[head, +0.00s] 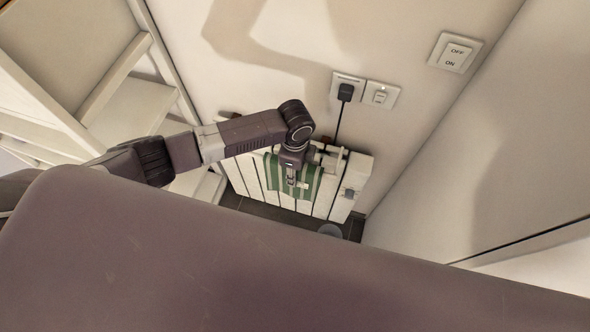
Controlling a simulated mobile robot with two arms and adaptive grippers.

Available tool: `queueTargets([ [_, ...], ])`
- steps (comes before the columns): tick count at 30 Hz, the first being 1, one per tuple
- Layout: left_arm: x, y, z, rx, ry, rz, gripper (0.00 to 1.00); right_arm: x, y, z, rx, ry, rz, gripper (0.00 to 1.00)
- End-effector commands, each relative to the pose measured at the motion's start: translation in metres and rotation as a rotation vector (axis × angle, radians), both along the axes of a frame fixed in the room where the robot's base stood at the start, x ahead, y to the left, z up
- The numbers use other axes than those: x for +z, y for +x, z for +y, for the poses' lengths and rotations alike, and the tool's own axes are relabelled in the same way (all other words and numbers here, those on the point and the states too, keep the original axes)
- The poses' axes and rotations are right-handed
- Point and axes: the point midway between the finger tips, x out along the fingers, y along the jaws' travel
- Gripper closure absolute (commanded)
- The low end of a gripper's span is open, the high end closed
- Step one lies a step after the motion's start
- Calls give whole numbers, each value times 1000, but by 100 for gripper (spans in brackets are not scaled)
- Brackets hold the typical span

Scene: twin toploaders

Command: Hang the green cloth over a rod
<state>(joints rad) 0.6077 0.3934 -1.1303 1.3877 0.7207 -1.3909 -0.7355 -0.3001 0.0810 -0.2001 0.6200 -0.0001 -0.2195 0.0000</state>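The green cloth (273,175), with a pale stripe, hangs against the front of a white slatted heater (347,181) low by the wall. My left gripper (291,183) points down in front of the cloth and covers its middle. The fingers look close together, but I cannot tell whether they are shut on the cloth. A pale bar-like piece (330,158) shows at the heater's top, just right of my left wrist. My arm hides most of the top edge, so I cannot tell whether the cloth lies over a rod. My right gripper is not in view.
A black plug (346,92) sits in a wall socket, its cord running down behind the heater. A light switch (455,53) is at the upper right. White shelving (130,110) stands at the left. My own body fills the foreground.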

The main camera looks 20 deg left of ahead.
Motion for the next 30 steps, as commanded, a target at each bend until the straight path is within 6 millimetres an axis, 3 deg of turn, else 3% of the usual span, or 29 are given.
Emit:
queueTargets([
  [10, -2, 0, 0, 0, -1, 0, 94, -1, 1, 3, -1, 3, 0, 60],
  [11, -2, 0, 0, 0, -1, 0, 66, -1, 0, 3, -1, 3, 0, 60],
  [16, -2, 0, 0, 0, 0, 0, 47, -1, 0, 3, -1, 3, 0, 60],
  [25, 0, 0, 0, 0, 0, 0, 47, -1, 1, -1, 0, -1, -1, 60],
  [30, 18, 1, 0, -1, -2, -3, 47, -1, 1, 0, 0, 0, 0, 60],
])
